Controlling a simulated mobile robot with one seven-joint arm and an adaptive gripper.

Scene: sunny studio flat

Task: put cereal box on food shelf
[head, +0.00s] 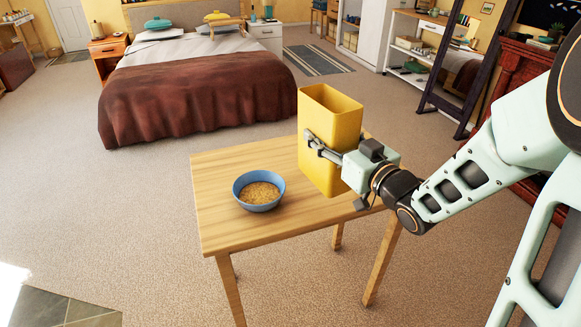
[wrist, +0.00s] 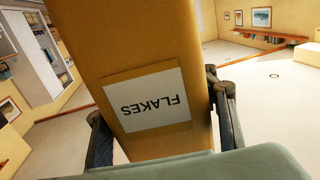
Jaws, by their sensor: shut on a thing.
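The cereal box (head: 335,115) is a tall, yellow, open-topped box, upright over the right part of the small wooden table (head: 222,178). My gripper (head: 322,148) is shut on it from the right, with a finger across its near side. In the wrist view the box (wrist: 137,45) fills the middle and bears a white label reading FLAKES. The gripper's fingers (wrist: 160,125) press on both its sides. Whether the box bottom touches the table I cannot tell. No shelf in view is clearly marked as the food shelf.
A blue bowl (head: 259,190) of flakes stands on the table left of the box. A bed (head: 195,95) with a brown blanket lies behind. White shelves (head: 412,50), a dark ladder-like frame (head: 460,75) and a red-brown cabinet (head: 508,75) stand at the right. Carpet at left is clear.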

